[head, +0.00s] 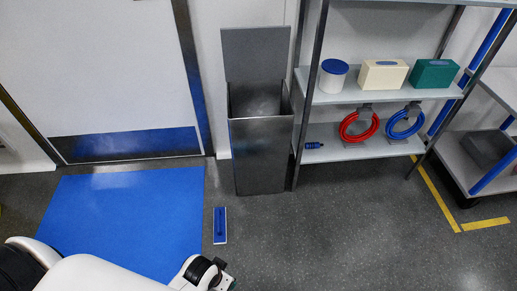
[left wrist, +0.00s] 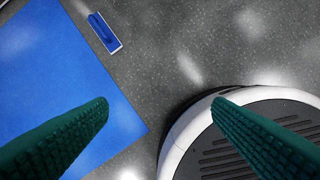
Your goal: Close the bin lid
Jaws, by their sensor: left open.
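A tall dark grey metal bin (head: 262,158) stands against the wall, left of the shelf rack. Its flat grey lid (head: 255,53) stands upright at the back of the opening, so the bin is open. My left arm comes in at the bottom left of the head view, far in front of the bin and low. My left gripper (head: 222,281) is at the bottom edge there, partly cut off. In the left wrist view its two green fingers (left wrist: 160,105) are wide apart with nothing between them. The bin is not in the left wrist view. My right gripper is not in view.
A blue mat (head: 125,215) lies before the door (head: 105,70). A blue flat-based object (head: 220,226) lies on the floor in front of the bin, also in the left wrist view (left wrist: 104,32). A shelf rack (head: 375,90) stands close on the bin's right.

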